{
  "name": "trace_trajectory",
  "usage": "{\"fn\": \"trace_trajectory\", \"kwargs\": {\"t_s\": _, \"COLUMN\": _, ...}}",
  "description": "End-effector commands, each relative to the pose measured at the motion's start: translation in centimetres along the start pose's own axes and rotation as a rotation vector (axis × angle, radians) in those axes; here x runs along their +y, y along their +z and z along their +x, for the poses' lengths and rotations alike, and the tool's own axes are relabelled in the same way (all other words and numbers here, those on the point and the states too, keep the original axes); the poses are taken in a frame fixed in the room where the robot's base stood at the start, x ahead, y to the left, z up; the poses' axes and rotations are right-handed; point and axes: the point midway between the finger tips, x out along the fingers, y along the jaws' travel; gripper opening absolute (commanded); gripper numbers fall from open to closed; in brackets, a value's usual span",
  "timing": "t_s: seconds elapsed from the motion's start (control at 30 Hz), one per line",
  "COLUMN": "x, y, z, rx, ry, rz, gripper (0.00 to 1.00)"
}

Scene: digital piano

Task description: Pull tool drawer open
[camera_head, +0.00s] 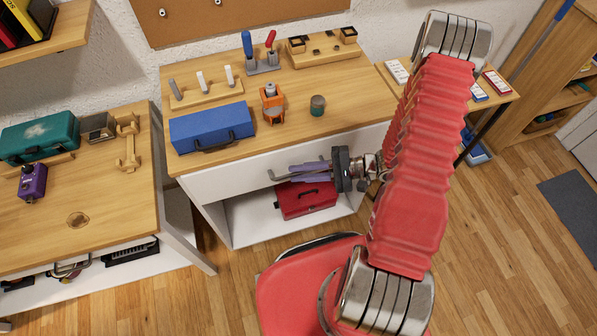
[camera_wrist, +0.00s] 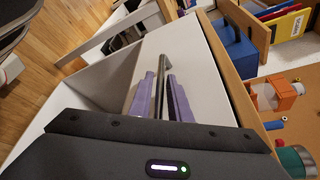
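The tool drawer (camera_head: 222,182) is the wide white front under the middle workbench top. It looks shut. Its metal bar handle (camera_head: 271,175) shows at the left end in the head view; the rest is hidden behind my fingers. In the wrist view the dark handle bar (camera_wrist: 174,72) runs between my two purple fingers against the white drawer front (camera_wrist: 205,75). My gripper (camera_head: 292,173) is at the handle, with one finger on each side of the bar. Narrow gaps seem to show between fingers and bar in the wrist view (camera_wrist: 161,76), so it looks open; contact is hard to judge.
A red toolbox (camera_head: 305,200) stands on the open shelf below the drawer. A left table (camera_head: 110,215) stands close by. Wood floor lies in front.

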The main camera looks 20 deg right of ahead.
Motion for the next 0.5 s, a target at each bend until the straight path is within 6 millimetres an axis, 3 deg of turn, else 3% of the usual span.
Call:
{"fn": "trace_trajectory", "kwargs": {"t_s": 0.43, "x": -0.01, "y": 0.01, "z": 1.08, "rx": 0.0, "ry": 0.0, "rz": -0.001, "gripper": 0.17}}
{"fn": "trace_trajectory", "kwargs": {"t_s": 0.5, "x": -0.01, "y": 0.01, "z": 1.07, "rx": 0.0, "ry": 0.0, "rz": -0.001, "gripper": 0.13}}
